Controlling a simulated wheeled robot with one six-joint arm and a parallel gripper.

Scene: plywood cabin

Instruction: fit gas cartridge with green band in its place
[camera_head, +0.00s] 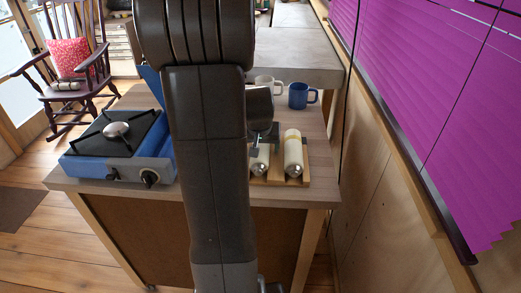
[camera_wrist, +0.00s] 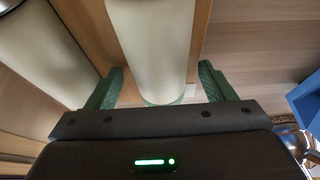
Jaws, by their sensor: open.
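Two cream gas cartridges lie side by side on a wooden rack (camera_head: 305,172) at the right of the counter. My gripper (camera_head: 262,138) is open over the left cartridge (camera_head: 260,160), partly hiding it. In the wrist view that cartridge (camera_wrist: 155,45) lies between the open green fingers (camera_wrist: 161,72), with a gap on each side. A thin green band (camera_wrist: 163,99) shows at its near end. A blue gas stove (camera_head: 118,145) stands at the left, with a blue panel (camera_head: 151,82) raised, mostly hidden by my arm.
A white mug (camera_head: 266,82) and a blue mug (camera_head: 298,95) stand behind the rack. A purple blind (camera_head: 420,90) and plywood wall (camera_head: 385,195) bound the right. The counter (camera_head: 175,193) is bare between stove and rack, partly hidden by my arm.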

